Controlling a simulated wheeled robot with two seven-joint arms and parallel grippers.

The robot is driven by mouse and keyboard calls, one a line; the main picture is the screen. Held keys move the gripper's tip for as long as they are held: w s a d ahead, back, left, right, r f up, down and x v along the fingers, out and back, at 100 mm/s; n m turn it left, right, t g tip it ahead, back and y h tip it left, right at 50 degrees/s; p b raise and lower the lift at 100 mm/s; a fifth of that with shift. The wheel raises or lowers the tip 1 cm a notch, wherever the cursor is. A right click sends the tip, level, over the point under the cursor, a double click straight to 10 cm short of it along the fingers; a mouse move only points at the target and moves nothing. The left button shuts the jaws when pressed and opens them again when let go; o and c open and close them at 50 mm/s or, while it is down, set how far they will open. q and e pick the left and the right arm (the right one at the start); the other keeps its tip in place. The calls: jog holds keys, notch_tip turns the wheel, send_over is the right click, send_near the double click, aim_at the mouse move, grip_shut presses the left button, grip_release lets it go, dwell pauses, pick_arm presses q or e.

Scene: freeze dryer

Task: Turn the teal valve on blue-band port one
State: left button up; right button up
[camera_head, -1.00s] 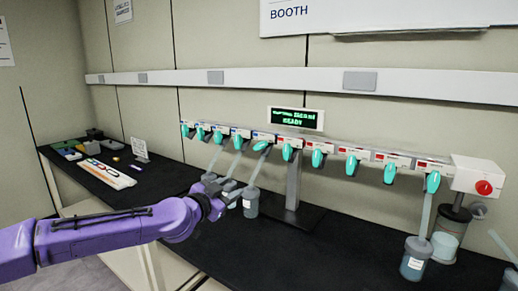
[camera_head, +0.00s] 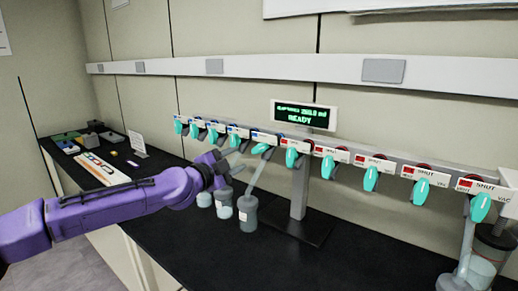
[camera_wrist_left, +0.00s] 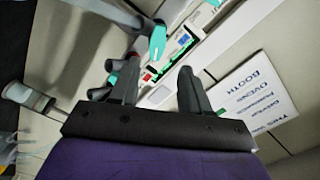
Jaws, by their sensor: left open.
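A row of teal valves runs along the grey manifold. Blue-labelled ports are on the left half; I cannot read their numbers. One blue-label valve (camera_head: 260,149) lies tilted sideways, with a tube running down to a flask (camera_head: 247,213). The valve left of it (camera_head: 234,140) hangs down. My left gripper (camera_head: 232,163) is open and empty, just below and in front of these valves. In the left wrist view its two fingers (camera_wrist_left: 158,88) are spread apart. A teal valve (camera_wrist_left: 157,40) shows beyond them, apart from the fingers. My right gripper is not in view.
Red-labelled ports with teal valves (camera_head: 370,178) continue right. A display reading READY (camera_head: 302,116) stands above the manifold on a post (camera_head: 299,195). Flasks hang below the ports near my left gripper. The black bench (camera_head: 190,250) is clear in front.

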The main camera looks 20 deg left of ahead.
aim_at(260, 149)
pick_arm(q)
jog(key=p+x, duration=0.1)
jog(key=x, duration=0.3)
jog(key=d+p+x, duration=0.1)
jog(key=x, duration=0.4)
jog(key=shift+s+d, duration=0.1)
jog(key=shift+s, duration=0.1)
jog(key=shift+w, duration=0.3)
jog(key=shift+s+r, duration=0.1)
jog(key=shift+s, duration=0.05)
grip_shut()
